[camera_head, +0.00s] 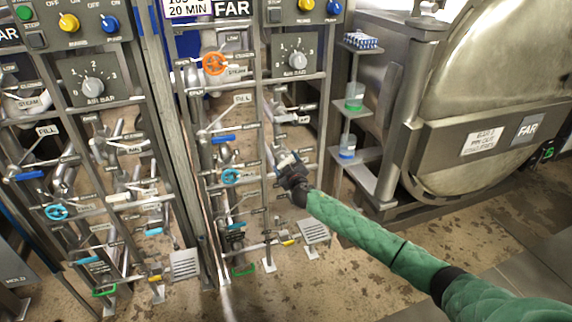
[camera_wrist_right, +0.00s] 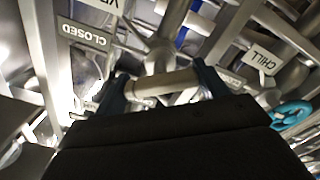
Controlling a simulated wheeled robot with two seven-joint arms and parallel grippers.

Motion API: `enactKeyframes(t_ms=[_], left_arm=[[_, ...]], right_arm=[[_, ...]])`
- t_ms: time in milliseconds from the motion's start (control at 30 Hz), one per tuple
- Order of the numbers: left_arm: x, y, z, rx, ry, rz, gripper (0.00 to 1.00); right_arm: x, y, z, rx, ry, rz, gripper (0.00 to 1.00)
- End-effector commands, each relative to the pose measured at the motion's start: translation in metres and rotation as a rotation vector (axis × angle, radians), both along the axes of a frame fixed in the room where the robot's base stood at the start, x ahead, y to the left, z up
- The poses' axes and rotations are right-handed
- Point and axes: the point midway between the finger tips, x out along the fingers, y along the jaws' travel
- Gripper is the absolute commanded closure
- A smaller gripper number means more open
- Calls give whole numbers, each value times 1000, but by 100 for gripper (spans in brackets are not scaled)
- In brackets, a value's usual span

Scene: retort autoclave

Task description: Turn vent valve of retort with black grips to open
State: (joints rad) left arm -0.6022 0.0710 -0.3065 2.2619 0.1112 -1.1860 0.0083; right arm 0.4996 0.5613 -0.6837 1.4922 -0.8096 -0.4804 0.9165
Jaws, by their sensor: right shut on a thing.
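My right gripper (camera_head: 286,159) reaches from the lower right to the pipework on the right-hand valve panel. In the right wrist view its two dark fingers (camera_wrist_right: 163,83) stand on either side of a pale, bar-shaped valve handle (camera_wrist_right: 166,81) and are shut on it. A sign reading CLOSED (camera_wrist_right: 85,37) is beside the handle, and a partly cut-off sign starting with VE (camera_wrist_right: 104,5) is above it. In the head view the gripper hides most of this handle. My left gripper is in neither view.
A blue CHILL handwheel (camera_head: 231,176) is left of the gripper, and an orange steam handwheel (camera_head: 214,64) is higher up. The large FAR retort (camera_head: 480,90) stands right. A small shelf (camera_head: 351,108) holds containers. Frame bars (camera_head: 262,120) run close around the gripper.

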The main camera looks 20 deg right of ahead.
Motion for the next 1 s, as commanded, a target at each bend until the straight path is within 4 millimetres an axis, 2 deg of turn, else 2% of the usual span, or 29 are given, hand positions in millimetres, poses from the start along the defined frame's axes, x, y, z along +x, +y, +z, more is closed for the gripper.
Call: enactKeyframes(t_ms=[433,1000], left_arm=[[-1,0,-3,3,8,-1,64],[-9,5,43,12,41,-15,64]], right_arm=[[0,1,0,-376,-12,1,50],[0,1,0,-840,-28,2,50]])
